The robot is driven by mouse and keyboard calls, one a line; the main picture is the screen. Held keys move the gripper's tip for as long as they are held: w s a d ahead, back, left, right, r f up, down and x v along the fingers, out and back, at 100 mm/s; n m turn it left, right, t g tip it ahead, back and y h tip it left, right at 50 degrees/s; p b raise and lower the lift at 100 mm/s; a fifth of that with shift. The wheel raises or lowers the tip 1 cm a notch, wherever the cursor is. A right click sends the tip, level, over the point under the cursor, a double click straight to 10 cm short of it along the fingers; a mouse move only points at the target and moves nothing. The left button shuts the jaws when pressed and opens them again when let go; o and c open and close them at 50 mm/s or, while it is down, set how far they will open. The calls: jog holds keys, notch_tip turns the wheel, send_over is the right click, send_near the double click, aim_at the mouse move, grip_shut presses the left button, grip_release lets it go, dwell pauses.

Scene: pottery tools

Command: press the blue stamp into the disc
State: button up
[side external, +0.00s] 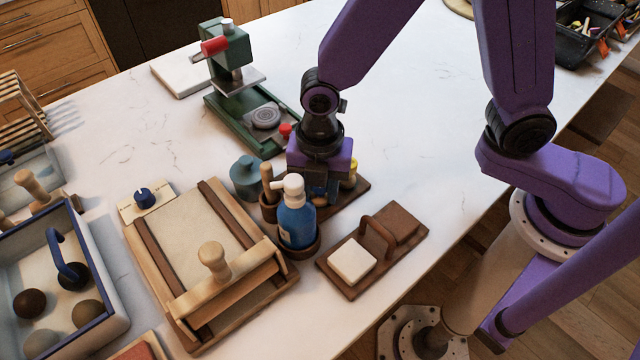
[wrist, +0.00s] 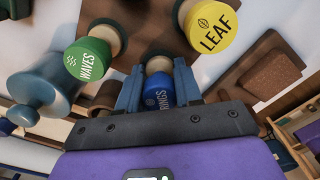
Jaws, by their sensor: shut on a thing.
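The blue stamp (wrist: 158,92), with white lettering on its cap and a pale wooden body, is between the two fingers of my gripper (wrist: 158,98) in the wrist view. My gripper (side external: 322,195) is shut on it, low over the brown stamp rack (side external: 354,194). I cannot tell whether the stamp still touches the rack. The green WAVES stamp (wrist: 87,59) and the yellow LEAF stamp (wrist: 208,25) stand on either side. The yellow one shows partly in the side view (side external: 352,173). A grey round disc (side external: 265,116) with a ringed face lies on the green press base.
The green press (side external: 228,55) with a red handle stands behind my gripper. A blue pump bottle (side external: 297,222) in a brown dish and a teal lidded jar (side external: 246,177) stand close by. A wooden board with blocks (side external: 345,288) lies in front.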

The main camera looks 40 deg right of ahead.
jog(key=shift+f, duration=0.15)
jog(key=o, duration=1.1)
notch_tip(320, 180, up, 17)
jog(key=s+d+f+m, duration=0.2)
jog(key=s+d+m, duration=0.2)
jog(key=d, duration=0.3)
jog(key=s+d+f+m, duration=0.2)
jog(key=s+d+m, duration=0.3)
jog(key=d, duration=0.1)
jog(key=s+d+f+m, duration=0.2)
jog(key=s+d+m, duration=0.2)
jog(key=d, duration=0.3)
jog(key=shift+s+d+m, duration=0.3)
jog(key=shift+s, duration=0.55)
